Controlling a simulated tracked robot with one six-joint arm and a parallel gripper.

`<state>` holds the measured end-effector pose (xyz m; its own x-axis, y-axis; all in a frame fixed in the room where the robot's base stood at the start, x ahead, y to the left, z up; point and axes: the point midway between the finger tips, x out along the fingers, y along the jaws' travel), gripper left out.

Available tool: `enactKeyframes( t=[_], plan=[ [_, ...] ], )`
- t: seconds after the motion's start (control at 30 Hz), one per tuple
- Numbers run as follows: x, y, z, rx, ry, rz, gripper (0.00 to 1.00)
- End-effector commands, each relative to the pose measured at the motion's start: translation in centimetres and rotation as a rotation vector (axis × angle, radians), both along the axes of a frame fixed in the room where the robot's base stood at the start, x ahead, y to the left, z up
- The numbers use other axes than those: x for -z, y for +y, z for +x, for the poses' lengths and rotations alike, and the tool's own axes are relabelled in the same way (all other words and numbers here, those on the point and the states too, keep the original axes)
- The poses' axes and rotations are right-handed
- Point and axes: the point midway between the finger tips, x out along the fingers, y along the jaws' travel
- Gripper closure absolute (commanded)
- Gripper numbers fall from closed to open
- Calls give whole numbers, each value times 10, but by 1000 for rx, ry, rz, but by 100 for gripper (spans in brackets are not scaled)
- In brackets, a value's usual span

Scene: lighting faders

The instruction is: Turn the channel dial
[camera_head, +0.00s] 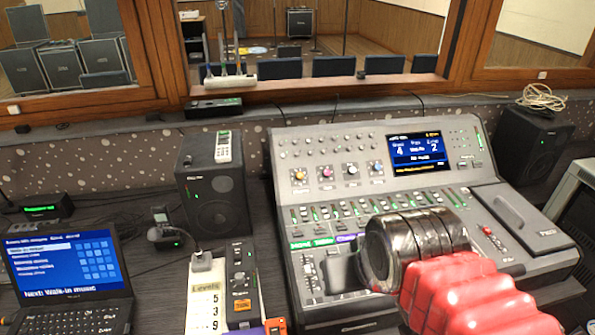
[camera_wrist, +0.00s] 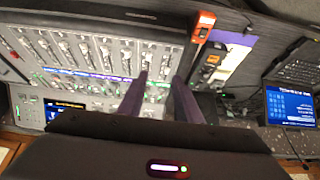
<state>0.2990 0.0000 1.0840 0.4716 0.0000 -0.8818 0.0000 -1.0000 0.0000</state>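The mixing console (camera_head: 290,150) stands on the desk at centre right. Its upper panel has several dials: an orange-capped dial (camera_head: 299,175), a pink one (camera_head: 326,173), a white one (camera_head: 351,170) and a blue one (camera_head: 376,167). I cannot tell which is the channel dial. Rows of faders lie below them. My gripper (camera_wrist: 160,78) is over the console's lower left part, its two fingers apart with console surface showing between them. In the head view my red arm and dark wrist hide the console's lower right faders.
A lit screen (camera_head: 419,151) shows 4 and 2. A laptop (camera_head: 66,268) is far left. Black speakers (camera_head: 213,188) (camera_head: 530,142) flank the console.

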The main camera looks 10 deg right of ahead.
Motion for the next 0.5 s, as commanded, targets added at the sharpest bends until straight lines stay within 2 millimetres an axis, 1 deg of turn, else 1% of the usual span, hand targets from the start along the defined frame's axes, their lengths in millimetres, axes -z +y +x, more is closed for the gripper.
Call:
enactKeyframes(
  t=[0.17, 0.27, 0.3, 0.37, 0.5],
  plan=[
    [0, 0, 0, 0, 0, 0, 69],
    [-1, 0, 1, -1, 0, 0, 62],
    [-2, 0, 2, -2, 0, -1, 62],
    [-4, 0, 5, -5, 0, -4, 62],
    [-13, -2, 19, -18, 3, -13, 62]
  ],
)
